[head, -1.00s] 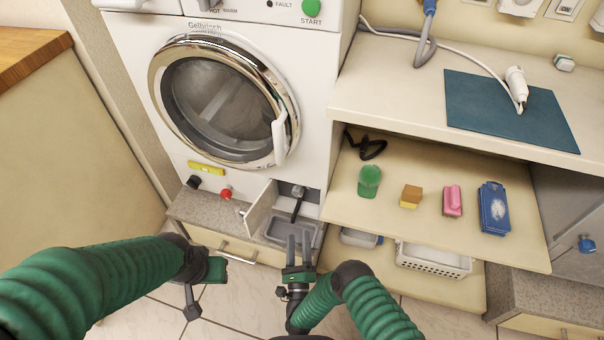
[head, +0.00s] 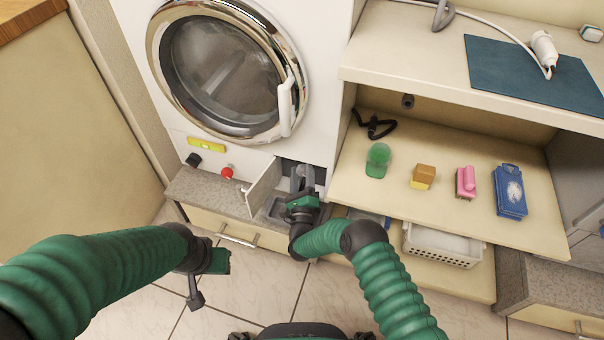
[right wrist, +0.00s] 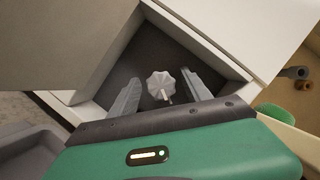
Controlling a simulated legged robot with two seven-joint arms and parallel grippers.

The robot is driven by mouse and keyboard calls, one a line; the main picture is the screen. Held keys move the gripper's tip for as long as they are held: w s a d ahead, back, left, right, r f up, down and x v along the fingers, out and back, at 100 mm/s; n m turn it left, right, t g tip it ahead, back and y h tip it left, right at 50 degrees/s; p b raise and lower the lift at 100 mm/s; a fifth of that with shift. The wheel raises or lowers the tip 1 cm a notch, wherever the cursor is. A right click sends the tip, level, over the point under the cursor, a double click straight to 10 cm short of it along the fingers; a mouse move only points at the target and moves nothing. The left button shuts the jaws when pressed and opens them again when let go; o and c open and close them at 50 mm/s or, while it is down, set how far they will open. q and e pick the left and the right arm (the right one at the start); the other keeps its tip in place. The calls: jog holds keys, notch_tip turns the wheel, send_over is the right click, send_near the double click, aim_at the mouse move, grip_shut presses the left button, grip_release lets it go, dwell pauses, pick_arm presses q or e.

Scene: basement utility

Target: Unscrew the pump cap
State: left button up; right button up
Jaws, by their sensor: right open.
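The pump cap (right wrist: 160,84) is a pale, lobed knob inside a dark recess low in the front of the washing machine. It shows small in the head view (head: 304,171). The recess's white flap (head: 264,187) stands open on the left. My right gripper (head: 302,185) reaches into the opening. In the right wrist view its two grey fingers are spread, one each side of the cap, with visible gaps. How deep the fingertips reach relative to the cap is hard to tell. My left gripper (head: 208,268) hangs low at the left, away from the machine; its jaws are unclear.
A grey tray (head: 273,211) lies below the opening, partly hidden by my right arm. The shelf (head: 440,150) at right holds a green item (head: 377,160), sponge (head: 423,177), pink item (head: 466,183) and blue box (head: 509,192). A white basket (head: 440,245) stands below.

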grip_shut()
jog(key=shift+s, duration=0.1)
dwell(0.3)
